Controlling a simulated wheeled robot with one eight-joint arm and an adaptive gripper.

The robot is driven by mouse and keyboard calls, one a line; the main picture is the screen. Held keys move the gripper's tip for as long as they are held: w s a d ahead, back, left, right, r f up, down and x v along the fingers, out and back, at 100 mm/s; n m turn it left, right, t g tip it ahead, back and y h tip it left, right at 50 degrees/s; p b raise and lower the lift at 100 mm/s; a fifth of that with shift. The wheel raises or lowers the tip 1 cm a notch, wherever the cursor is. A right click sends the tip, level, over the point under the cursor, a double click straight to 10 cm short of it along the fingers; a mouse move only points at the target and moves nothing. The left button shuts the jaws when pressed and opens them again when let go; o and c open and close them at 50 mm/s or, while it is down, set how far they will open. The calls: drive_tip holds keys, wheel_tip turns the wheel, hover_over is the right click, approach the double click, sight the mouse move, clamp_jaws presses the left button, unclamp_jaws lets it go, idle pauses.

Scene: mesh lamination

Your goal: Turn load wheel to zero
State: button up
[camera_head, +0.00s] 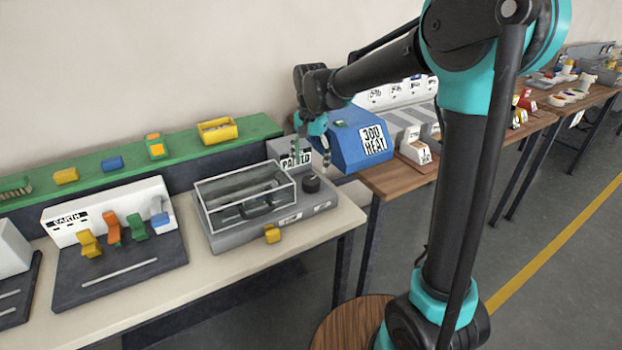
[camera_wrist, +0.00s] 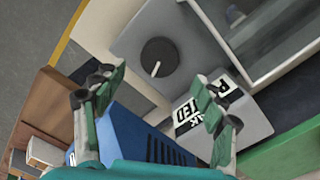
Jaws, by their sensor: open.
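The load wheel is most likely the dark round knob (camera_head: 312,183) at the right end of the grey machine (camera_head: 222,239), beside a clear-covered box. In the wrist view the knob (camera_wrist: 159,57) shows from above with a white pointer line on its lower edge. My gripper (camera_head: 312,150) is open and empty, above and behind the knob in the head view. In the wrist view its two fingers (camera_wrist: 152,98) are spread wide, and the knob lies beyond them, apart from both.
A blue box marked "300 HEAT" (camera_head: 346,144) stands right of the machine. The clear cover (camera_head: 246,196) rises left of the knob. A green shelf (camera_head: 109,163) runs along the wall. A rack with coloured clips (camera_head: 110,215) stands left.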

sight(311, 180)
drive_tip(key=shift+f, duration=3.2)
drive_tip(key=c, duration=1.2)
